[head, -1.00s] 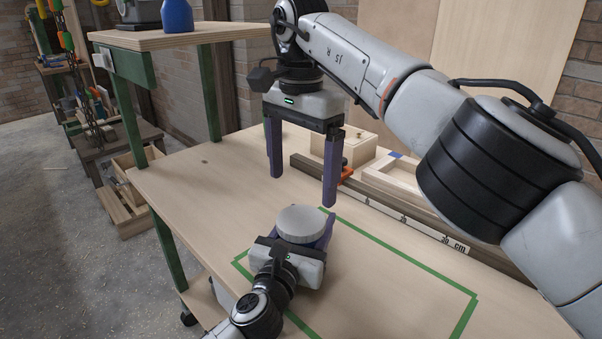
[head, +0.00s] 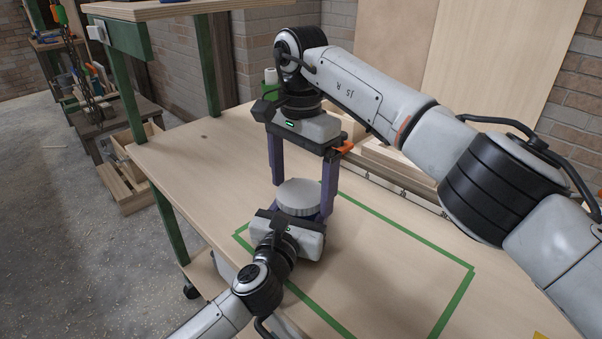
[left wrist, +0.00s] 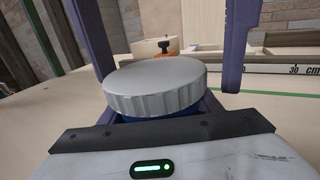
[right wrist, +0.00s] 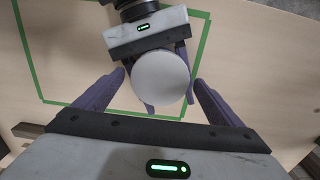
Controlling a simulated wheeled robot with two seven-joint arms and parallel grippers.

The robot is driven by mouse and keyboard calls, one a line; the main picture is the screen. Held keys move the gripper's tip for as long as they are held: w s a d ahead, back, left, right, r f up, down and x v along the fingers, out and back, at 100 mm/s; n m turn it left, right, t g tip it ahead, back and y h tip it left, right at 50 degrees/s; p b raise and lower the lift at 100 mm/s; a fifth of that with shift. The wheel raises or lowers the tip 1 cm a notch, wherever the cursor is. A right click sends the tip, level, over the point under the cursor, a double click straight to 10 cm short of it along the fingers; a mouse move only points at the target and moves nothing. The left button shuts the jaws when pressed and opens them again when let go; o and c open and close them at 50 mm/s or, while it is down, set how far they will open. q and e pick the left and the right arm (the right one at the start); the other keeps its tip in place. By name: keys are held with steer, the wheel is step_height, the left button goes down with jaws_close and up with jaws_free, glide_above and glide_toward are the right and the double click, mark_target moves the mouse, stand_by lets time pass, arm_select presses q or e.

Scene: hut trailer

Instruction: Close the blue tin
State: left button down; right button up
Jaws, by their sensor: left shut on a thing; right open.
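The blue tin shows only as a strip of blue (left wrist: 160,117) under its wide ribbed grey lid (left wrist: 155,85) in the left wrist view. The lid also shows in the head view (head: 298,197) and as a pale disc in the right wrist view (right wrist: 160,78). The lid sits level on the tin; I cannot tell how tight. My left gripper (head: 300,214) is shut around the tin's body below the lid. My right gripper (right wrist: 159,84) is open, pointing down from above, with one purple finger on each side of the lid. Contact with the lid is not visible.
A green taped rectangle (head: 400,233) marks the wooden bench (head: 190,165). A long ruler (left wrist: 285,70) and wooden boxes stand behind the grippers. A raised shelf (head: 165,12) stands at the back left. The bench to the right, inside the tape, is clear.

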steer(key=shift+c, duration=0.5)
steer(key=c, duration=0.7)
steer(key=o, duration=0.9)
steer(key=shift+r, duration=0.1)
steer(key=shift+r, duration=2.15)
steer(key=shift+o, duration=0.8)
